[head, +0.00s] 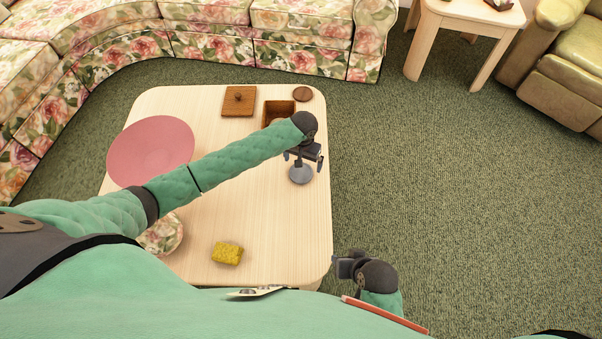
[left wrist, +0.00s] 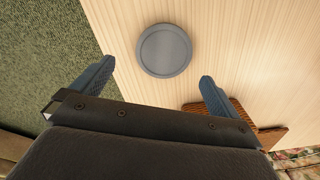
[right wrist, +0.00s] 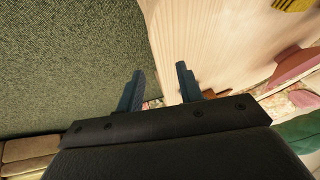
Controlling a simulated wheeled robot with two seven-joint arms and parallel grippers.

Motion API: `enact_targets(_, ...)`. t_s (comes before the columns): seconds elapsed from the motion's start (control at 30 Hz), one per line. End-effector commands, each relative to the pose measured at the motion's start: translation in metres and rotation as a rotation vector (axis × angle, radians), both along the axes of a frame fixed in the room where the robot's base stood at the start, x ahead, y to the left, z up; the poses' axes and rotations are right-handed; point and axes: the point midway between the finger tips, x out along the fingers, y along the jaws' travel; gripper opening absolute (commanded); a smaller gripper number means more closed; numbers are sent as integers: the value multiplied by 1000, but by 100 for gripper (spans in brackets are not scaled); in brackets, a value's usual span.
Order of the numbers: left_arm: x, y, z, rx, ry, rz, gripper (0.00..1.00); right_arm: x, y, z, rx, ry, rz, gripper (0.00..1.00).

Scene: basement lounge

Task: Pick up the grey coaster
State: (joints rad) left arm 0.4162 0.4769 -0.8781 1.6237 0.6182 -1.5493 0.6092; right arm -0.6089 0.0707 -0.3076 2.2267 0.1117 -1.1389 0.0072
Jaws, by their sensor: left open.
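The grey coaster (head: 301,175) is a round disc lying flat on the light wooden table (head: 290,225), near its right edge. My left gripper (head: 303,156) is open and empty above the coaster, partly covering its far side in the head view. In the left wrist view the coaster (left wrist: 164,50) shows whole, just beyond and between the open fingertips (left wrist: 156,70), apart from both. My right gripper (head: 342,268) is off the table's front right corner. In the right wrist view its fingers (right wrist: 160,68) are apart with nothing between them.
An open wooden box (head: 266,110), its knobbed lid (head: 239,103) and a round brown coaster (head: 302,94) are at the table's far side. A pink plate (head: 150,150) is left, a yellow sponge (head: 227,253) near the front. My left arm crosses above the table. Bare tabletop surrounds the grey coaster.

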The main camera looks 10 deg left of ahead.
Motion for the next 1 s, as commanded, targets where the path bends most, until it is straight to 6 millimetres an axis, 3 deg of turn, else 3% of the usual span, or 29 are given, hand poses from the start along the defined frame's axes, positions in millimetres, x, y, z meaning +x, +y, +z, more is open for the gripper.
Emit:
enact_targets(0.43,1,6,-50,1,1,-1,100,6,-2,20,-3,-4,3,36)
enact_targets(0.77,1,6,-58,0,-1,-1,100,6,-3,19,-3,-3,3,36)
enact_targets(1.0,1,6,-58,0,-1,-1,58,-1,-3,15,-5,11,3,36)
